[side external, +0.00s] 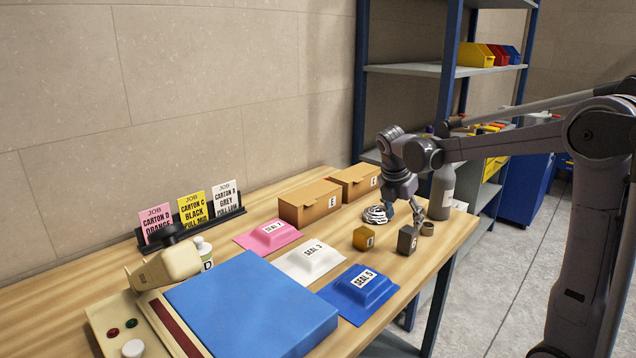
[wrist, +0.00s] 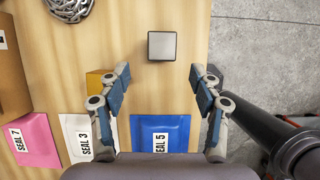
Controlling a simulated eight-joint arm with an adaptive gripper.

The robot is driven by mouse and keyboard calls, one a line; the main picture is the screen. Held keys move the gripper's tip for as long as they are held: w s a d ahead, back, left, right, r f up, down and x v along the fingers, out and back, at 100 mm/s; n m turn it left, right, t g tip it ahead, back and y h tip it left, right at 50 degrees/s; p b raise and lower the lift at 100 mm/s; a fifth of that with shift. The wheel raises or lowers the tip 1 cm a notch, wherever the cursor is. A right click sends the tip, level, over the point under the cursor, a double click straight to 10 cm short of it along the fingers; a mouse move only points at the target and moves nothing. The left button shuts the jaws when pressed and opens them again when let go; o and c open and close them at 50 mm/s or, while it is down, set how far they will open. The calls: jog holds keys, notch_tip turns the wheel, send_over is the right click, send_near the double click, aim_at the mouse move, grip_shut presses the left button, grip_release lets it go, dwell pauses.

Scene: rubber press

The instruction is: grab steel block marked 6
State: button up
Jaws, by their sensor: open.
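The steel block (side external: 407,239) is a small dark grey cube standing on the wooden table near its right edge. A dark mark shows on its front face, too small to read surely as 6. In the wrist view, its plain grey top (wrist: 162,46) lies ahead of the fingertips, roughly centred between them. My gripper (side external: 405,211) hangs above and just behind the block, pointing down. In the wrist view, my gripper (wrist: 163,78) is open, with nothing between its fingers and the block apart from both.
A brass-coloured block (side external: 364,238) stands just left of the steel block; my left finger partly covers it in the wrist view. The blue seal pad (side external: 358,290) lies in front.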

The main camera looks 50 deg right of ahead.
aim_at(407, 230)
jog(key=x, duration=0.3)
jog(key=shift+d+f, duration=0.1)
jog(key=shift+f, duration=0.25)
jog(key=shift+x, duration=2.65)
jog(key=shift+s+d, duration=0.15)
jog(key=shift+d, duration=0.05)
jog(key=shift+c, duration=0.3)
jog(key=shift+r, duration=0.1)
grip_shut()
